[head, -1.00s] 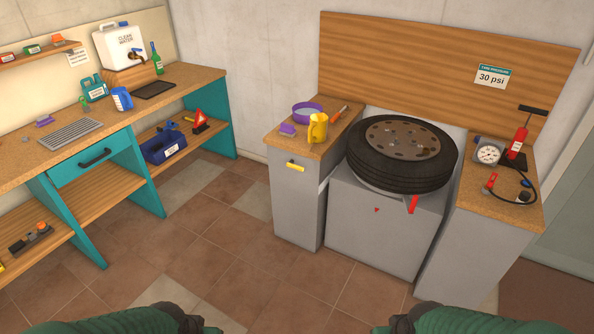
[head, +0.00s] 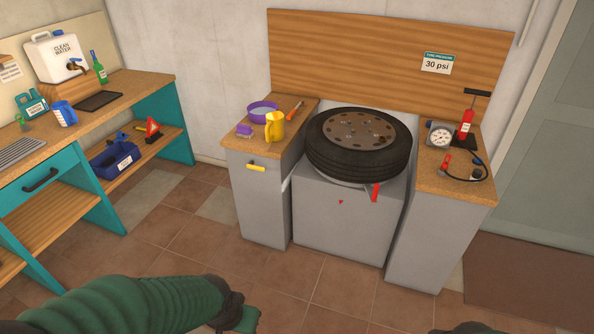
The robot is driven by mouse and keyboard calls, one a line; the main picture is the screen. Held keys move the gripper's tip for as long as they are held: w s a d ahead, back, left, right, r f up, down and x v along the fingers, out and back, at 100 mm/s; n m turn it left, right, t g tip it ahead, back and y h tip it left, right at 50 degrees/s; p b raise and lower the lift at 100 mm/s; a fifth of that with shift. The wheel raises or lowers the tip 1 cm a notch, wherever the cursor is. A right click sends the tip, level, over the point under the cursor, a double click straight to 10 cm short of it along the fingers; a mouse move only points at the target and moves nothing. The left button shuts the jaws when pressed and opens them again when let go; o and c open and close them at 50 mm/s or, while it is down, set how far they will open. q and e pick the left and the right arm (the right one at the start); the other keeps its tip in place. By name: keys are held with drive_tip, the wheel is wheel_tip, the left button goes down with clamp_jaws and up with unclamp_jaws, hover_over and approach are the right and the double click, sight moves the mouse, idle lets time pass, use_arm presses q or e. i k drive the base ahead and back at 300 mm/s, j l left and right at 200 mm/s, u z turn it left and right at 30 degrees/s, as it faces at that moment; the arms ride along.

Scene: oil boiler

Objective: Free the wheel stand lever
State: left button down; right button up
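The wheel stand (head: 335,225) is a grey box between two side cabinets in the head view. A tyre on a rusty rim (head: 360,145) lies flat on top of it. The red lever (head: 375,192) hangs down at the stand's upper front right, just under the tyre. A small red mark (head: 341,202) is on the stand's front, left of the lever.
The left cabinet holds a purple bowl (head: 262,111), yellow jug (head: 275,127) and purple brush (head: 244,130). The right cabinet holds a gauge (head: 440,135), red pump (head: 467,125) and hose. A teal workbench (head: 110,210) stands left. The tiled floor before the stand is clear.

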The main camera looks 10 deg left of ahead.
sight(250, 165)
drive_tip(key=i+j+z, duration=0.2)
drive_tip(key=j, duration=0.15)
drive_tip(key=i+j+z, duration=0.15)
drive_tip(key=j, duration=0.2)
drive_tip(key=i+j+z, duration=0.2)
drive_tip(key=j, duration=0.2)
drive_tip(key=j+z, duration=0.2)
drive_tip(key=j, duration=0.2)
drive_tip(key=i+j, duration=0.1)
drive_tip(key=j, duration=0.2)
drive_tip(key=i+j, duration=0.15)
drive_tip(key=j, duration=0.15)
